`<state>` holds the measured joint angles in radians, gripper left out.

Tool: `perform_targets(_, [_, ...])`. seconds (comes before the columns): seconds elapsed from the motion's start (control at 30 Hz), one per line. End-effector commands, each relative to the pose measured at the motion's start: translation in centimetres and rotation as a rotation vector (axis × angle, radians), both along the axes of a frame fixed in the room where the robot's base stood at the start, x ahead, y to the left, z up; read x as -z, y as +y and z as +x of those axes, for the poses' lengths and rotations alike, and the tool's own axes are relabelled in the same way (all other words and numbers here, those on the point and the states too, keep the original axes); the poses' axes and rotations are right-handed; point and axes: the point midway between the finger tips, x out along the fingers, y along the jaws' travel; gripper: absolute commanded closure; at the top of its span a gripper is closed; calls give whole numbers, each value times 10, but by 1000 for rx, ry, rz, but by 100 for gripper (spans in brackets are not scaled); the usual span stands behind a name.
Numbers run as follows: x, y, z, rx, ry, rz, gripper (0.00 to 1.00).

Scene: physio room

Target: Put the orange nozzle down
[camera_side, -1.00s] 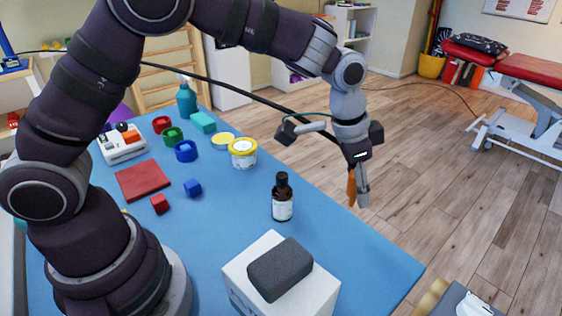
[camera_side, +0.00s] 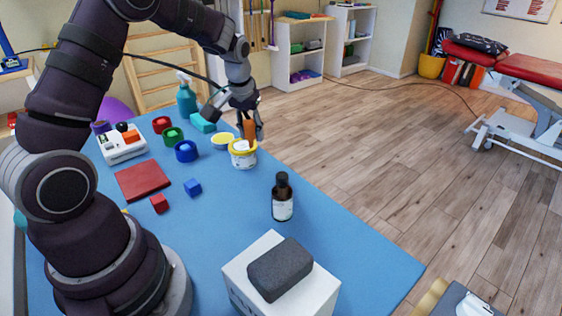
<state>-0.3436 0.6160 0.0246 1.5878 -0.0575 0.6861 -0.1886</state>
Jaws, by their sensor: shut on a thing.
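My gripper (camera_side: 250,132) is shut on the orange nozzle (camera_side: 249,129). It holds the nozzle upright over the back right part of the blue table. In the picture, the nozzle's lower end is just above or behind the white tub with a yellow rim (camera_side: 243,153). I cannot tell whether the nozzle touches the tub or is behind it. Part of the nozzle is hidden by the gripper fingers.
The yellow lid (camera_side: 223,141) and a teal block (camera_side: 202,122) lie left of the tub. A teal spray bottle (camera_side: 187,98) stands behind. A brown dropper bottle (camera_side: 282,198) stands in front. The blue table top (camera_side: 340,250) is clear at front right.

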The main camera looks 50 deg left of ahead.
Motion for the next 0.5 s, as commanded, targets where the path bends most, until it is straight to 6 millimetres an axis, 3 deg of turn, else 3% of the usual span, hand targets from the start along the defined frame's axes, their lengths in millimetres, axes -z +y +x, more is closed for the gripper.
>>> perform_targets(0.03, [1,25,-14,-122,0,2,100])
perform_targets(0.1, [2,51,-31,-266,-2,4,100])
perform_targets(0.2, [3,77,-51,-415,-4,8,100])
perform_targets(0.33, [9,91,-65,-508,-4,11,100])
perform_targets(0.5, [43,93,-67,-520,-2,10,100])
